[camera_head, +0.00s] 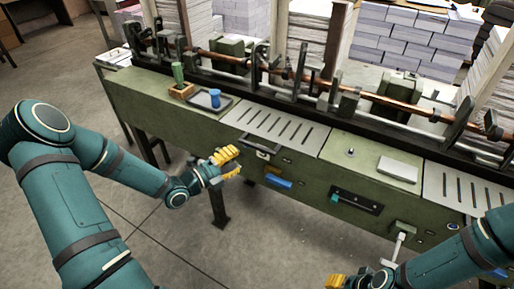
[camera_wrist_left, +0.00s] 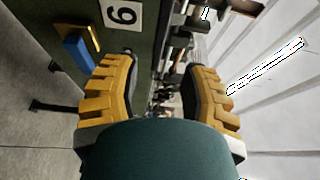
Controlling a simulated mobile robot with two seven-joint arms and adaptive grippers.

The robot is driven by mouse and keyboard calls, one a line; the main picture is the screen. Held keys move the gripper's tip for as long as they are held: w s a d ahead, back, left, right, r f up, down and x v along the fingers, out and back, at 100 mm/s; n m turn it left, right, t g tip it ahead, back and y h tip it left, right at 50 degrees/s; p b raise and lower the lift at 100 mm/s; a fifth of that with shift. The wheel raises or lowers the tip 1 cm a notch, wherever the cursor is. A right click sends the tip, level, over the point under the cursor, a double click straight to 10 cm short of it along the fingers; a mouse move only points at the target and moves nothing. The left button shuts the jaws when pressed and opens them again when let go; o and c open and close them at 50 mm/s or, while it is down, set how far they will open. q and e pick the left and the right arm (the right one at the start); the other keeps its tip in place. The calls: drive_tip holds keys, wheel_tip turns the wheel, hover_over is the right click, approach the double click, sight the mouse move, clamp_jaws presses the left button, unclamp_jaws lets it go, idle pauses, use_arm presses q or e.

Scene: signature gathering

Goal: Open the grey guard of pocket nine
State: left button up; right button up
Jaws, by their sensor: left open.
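The grey guard (camera_head: 275,127) is a slotted plate lying flat on top of the green machine, apparently closed. A dark bar handle (camera_head: 260,146) sits at its front edge. My left gripper (camera_head: 228,160) has yellow fingers and is just in front of the machine, left of and slightly below the handle. In the left wrist view it (camera_wrist_left: 160,85) is open, with nothing visible between the fingers. My right gripper (camera_head: 335,282) is mostly cut off at the bottom edge.
A blue lever (camera_head: 278,182) is on the machine front below the handle. Another slotted plate (camera_head: 450,188) lies at right. A copper-coloured shaft (camera_head: 300,80) runs behind. Floor in front is clear.

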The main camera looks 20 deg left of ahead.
sight(255, 148)
use_arm(q)
drive_tip(key=x, duration=0.9)
drive_tip(key=shift+o, duration=0.2)
drive_tip(key=shift+s, duration=0.1)
clamp_jaws()
